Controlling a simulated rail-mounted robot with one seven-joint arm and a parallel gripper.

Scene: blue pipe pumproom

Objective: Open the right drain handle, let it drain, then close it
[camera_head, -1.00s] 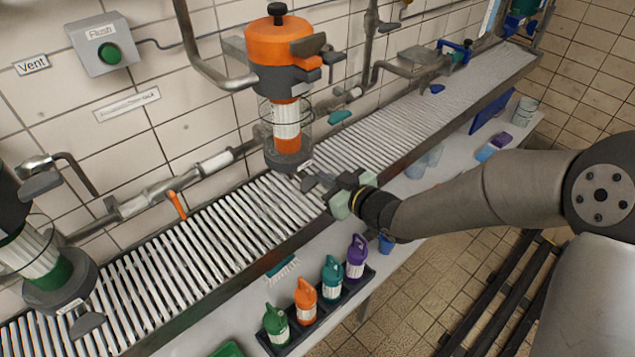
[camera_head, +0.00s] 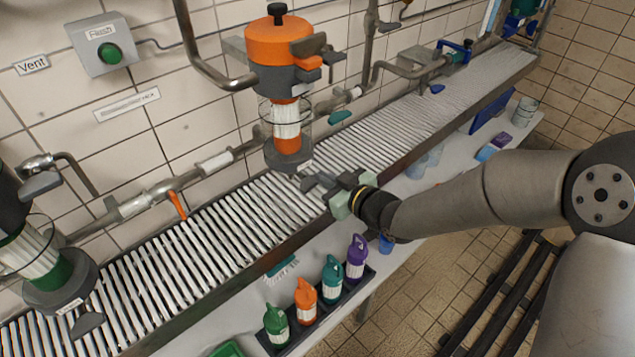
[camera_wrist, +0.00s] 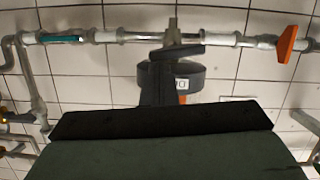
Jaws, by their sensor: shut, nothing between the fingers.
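An orange-topped filter housing (camera_head: 280,50) with a grey round base (camera_head: 288,155) stands over the slatted grating. My gripper (camera_head: 318,182) is at the right front of this base, low over the grating. Its fingers are shut and seem empty. In the wrist view, the dark gripper fingers (camera_wrist: 154,84) point at the grey base (camera_wrist: 190,84), which carries a small white label. A short dark grey lever (camera_wrist: 178,52) shows beside the fingertips and may be the right drain handle. Whether the fingers touch it I cannot tell. No flowing liquid is clearly visible.
A green housing (camera_head: 50,275) with a dark grey drain lever (camera_head: 88,324) stands at the left. A pipe along the wall carries an orange handle (camera_head: 177,204) and a teal handle (camera_head: 339,117). Small colored bottles (camera_head: 305,300) stand in a tray below the grating.

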